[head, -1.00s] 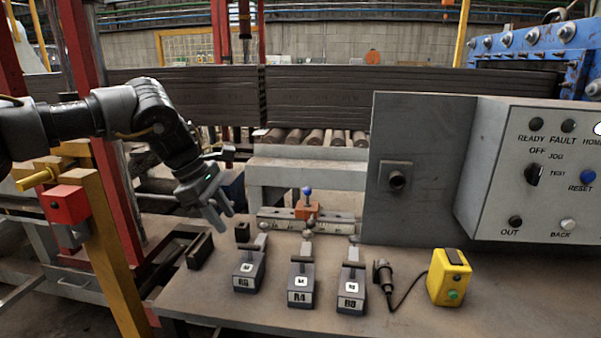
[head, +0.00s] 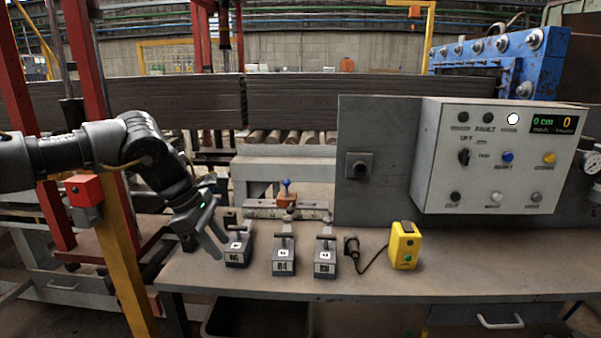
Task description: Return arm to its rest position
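My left arm comes in from the left. Its gripper (head: 208,240) hangs over the left end of the workbench (head: 380,283), fingers pointing down and apart, with nothing visible between them. The gripper is just left of the leftmost of three grey labelled blocks with handles (head: 238,248); whether it touches that block I cannot tell. The middle block (head: 284,256) and the right block (head: 325,257) stand in a row on the bench. My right gripper is not in view.
A yellow box with a green button (head: 404,246) and a cabled black device (head: 352,248) stand right of the blocks. A control panel (head: 490,160) rises behind. A red box on a yellow post (head: 86,191) is near my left arm. The bench front is clear.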

